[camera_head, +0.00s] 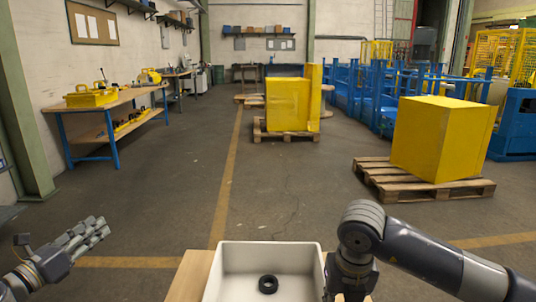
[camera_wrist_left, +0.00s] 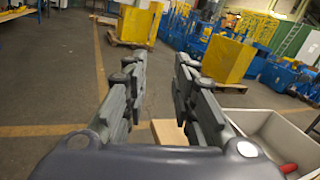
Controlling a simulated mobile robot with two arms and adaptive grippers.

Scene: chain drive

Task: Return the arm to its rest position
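My left gripper (camera_head: 98,229) is at the lower left of the head view, out over the floor and well away from the white tray. In the left wrist view its two fingers (camera_wrist_left: 160,72) stand apart with nothing between them. My right arm comes in from the right in the head view. Its gripper (camera_head: 350,284) points down beside the tray's right wall, and its fingertips are out of view. The white tray (camera_head: 240,262) holds a black ring (camera_head: 268,284). A red piece (camera_wrist_left: 288,168) shows in the tray in the left wrist view.
The tray stands on a wooden table (camera_head: 189,278). Open floor lies beyond it. A workbench (camera_head: 115,104) with yellow cases is at the left. Yellow boxes on pallets stand at the centre back (camera_head: 288,104) and right (camera_head: 437,140). Blue machinery (camera_head: 375,95) is behind.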

